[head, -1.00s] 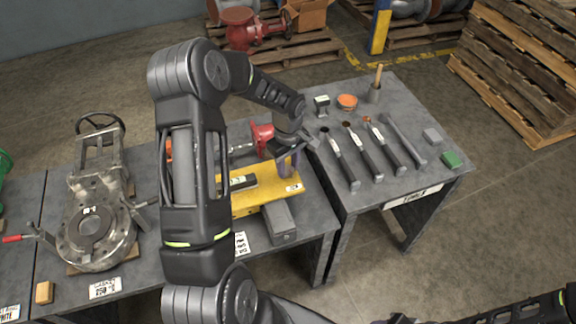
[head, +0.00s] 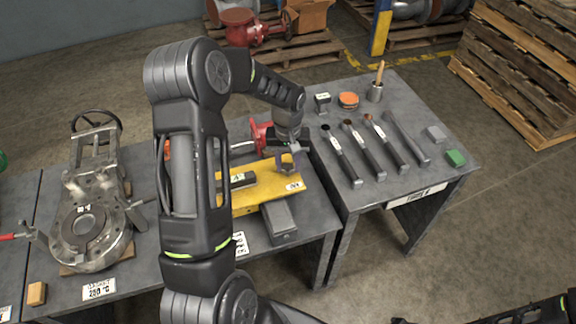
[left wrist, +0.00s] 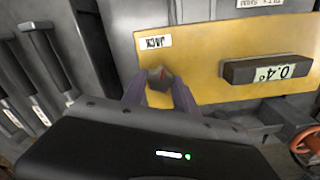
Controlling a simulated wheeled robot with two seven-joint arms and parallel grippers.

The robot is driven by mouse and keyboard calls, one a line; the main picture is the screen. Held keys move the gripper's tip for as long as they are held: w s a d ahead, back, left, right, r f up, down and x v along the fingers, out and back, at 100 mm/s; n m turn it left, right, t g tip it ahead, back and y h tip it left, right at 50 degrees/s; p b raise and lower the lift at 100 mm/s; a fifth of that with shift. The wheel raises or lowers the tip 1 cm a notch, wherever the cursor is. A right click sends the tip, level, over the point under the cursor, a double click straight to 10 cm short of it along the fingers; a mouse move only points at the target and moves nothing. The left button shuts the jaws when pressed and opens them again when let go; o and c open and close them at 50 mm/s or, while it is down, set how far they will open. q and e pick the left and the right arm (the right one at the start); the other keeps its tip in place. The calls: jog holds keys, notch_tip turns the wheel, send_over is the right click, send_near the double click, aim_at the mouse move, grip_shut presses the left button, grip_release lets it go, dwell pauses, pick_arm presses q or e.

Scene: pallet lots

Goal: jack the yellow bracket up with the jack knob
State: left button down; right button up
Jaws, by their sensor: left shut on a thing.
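The yellow bracket (head: 250,195) lies on the bench in front of my left arm, with a dark block marked 0.4° (left wrist: 268,71) on it. It fills the upper right of the left wrist view (left wrist: 210,60). The jack knob (left wrist: 159,79) is a small dark knob with a red mark, beside the JACK label near the bracket's end. My left gripper (left wrist: 158,88) points down over that end and is shut on the knob, one purple finger on each side. The gripper also shows in the head view (head: 287,165). My right gripper is not clearly visible.
A grey block (head: 280,219) sits in front of the bracket. A red vise-like part (head: 262,133) stands behind it. A metal valve body (head: 95,215) is at left. Several brushes and tools (head: 372,143) lie on the right table, with a green block (head: 456,158).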

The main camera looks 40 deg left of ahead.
aim_at(288, 167)
pick_arm(q)
jog(key=m+b, duration=0.1)
jog(key=m, duration=0.4)
jog(key=shift+m, duration=0.4)
jog(key=m, duration=0.6)
jog(key=shift+b, duration=0.3)
jog(key=shift+s+d+f, duration=0.1)
jog(key=c, duration=1)
grip_release()
jog(key=shift+o, duration=0.2)
jog(key=shift+r, duration=0.2)
notch_tip(288, 167, up, 8)
jog(key=shift+f, duration=0.25)
